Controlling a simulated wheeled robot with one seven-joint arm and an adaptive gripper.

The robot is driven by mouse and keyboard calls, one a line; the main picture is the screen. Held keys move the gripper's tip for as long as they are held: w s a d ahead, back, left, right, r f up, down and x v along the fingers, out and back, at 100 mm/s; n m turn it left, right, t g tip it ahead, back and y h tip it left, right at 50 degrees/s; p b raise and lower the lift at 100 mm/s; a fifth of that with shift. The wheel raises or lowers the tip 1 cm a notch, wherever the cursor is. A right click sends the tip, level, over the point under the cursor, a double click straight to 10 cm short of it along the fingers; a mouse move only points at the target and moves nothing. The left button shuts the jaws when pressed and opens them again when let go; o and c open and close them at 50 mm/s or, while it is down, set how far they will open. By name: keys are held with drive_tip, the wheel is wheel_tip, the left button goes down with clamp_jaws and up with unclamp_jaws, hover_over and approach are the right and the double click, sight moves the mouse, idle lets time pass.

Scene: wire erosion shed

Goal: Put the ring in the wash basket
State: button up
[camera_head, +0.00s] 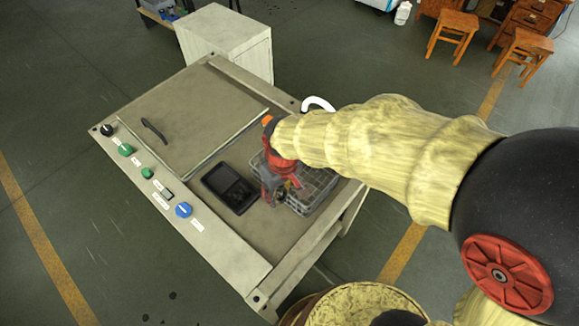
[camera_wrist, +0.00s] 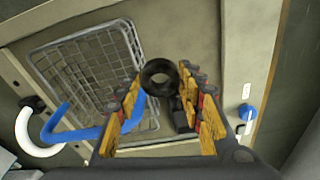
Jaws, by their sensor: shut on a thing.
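The ring (camera_wrist: 147,79) is a thick dark ring, held between the fingertips of my gripper (camera_wrist: 160,82) in the wrist view. My gripper (camera_head: 277,190) shows in the head view as red and grey fingers pointing down over the left side of the basket; the ring cannot be made out clearly there. The wash basket (camera_head: 327,194) is a grey wire mesh basket on the bench, partly hidden behind my gripper and arm. In the wrist view the basket (camera_wrist: 62,48) lies left of the ring, which appears near its right rim. The ring's height above the bench cannot be told.
A dark rectangular tray or panel (camera_head: 238,181) lies left of the basket. Knobs and buttons line the bench's left edge, including a blue knob (camera_head: 183,210). A white curved tube (camera_head: 319,102) and a blue tube (camera_wrist: 58,133) are near the basket. A black handle (camera_head: 154,130) is on the raised plate.

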drive_tip(key=w+d+f+b, duration=0.2)
drive_tip(key=w+d+f, duration=0.2)
drive_tip(key=w+d, duration=0.3)
approach(311, 183)
drive_tip(key=shift+s+a+f+b, duration=0.15)
drive_tip(key=shift+s+a+f, duration=0.3)
drive_tip(key=shift+f, duration=0.15)
drive_tip(key=shift+s+a+f+b, duration=0.15)
drive_tip(key=shift+s+a+f, duration=0.2)
drive_tip(key=shift+a+f, duration=0.15)
drive_tip(key=shift+w+d+f, duration=0.15)
drive_tip(key=shift+d+f, duration=0.05)
drive_tip(key=shift+f, duration=0.05)
drive_tip(key=shift+w+d+f+b, duration=0.15)
drive_tip(key=shift+f+b, duration=0.4)
drive_tip(key=shift+f, duration=1.15)
drive_tip(key=shift+f, duration=0.1)
drive_tip(key=shift+f, duration=0.1)
drive_tip(key=o, duration=1.3)
drive_tip(key=shift+o, duration=0.2)
